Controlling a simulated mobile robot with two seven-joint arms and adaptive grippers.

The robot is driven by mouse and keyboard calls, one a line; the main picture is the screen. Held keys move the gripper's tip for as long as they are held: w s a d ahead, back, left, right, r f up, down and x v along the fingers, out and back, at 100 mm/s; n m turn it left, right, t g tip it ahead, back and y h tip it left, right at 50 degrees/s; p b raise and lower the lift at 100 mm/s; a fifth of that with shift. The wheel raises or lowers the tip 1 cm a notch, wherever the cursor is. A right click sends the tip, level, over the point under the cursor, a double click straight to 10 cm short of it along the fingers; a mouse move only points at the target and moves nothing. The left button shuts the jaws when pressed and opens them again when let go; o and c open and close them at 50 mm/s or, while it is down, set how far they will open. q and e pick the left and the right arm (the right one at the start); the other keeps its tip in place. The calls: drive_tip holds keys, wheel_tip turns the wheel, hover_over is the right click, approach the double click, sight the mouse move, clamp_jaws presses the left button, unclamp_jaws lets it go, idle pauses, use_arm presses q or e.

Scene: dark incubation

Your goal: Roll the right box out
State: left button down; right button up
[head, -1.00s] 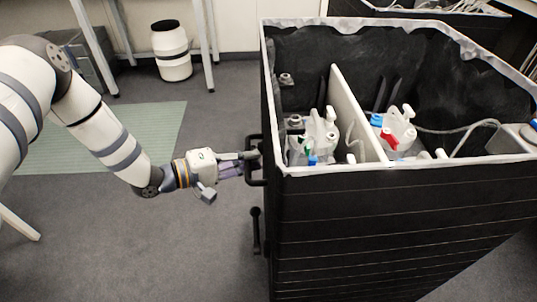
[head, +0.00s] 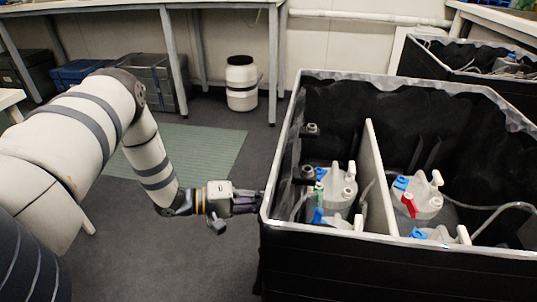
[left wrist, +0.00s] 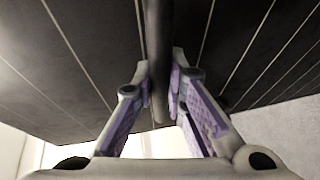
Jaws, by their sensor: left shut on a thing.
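A tall black box (head: 360,268) with a pale rim stands at the right of the head view. Its open top shows a white divider (head: 374,180) and several white-capped vessels, such as one with a red fitting (head: 418,196). My left gripper (head: 258,201) is at the box's left side. In the left wrist view, my left gripper (left wrist: 160,95) is shut on a dark upright handle bar (left wrist: 158,50) on the box's slatted side. In the head view, the handle is hidden now behind the gripper and box edge. My right gripper is out of view.
A second black box (head: 480,58) stands at the back right, close behind the first. A table (head: 150,4) stands at the back, with a white barrel (head: 242,85) and bins near it. A green mat (head: 195,150) lies on otherwise open grey floor at left.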

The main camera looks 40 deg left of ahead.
use_arm(q)
drive_tip(key=c, duration=1.6)
unclamp_jaws()
drive_tip(key=v, duration=1.2)
drive_tip(key=shift+s, duration=0.15)
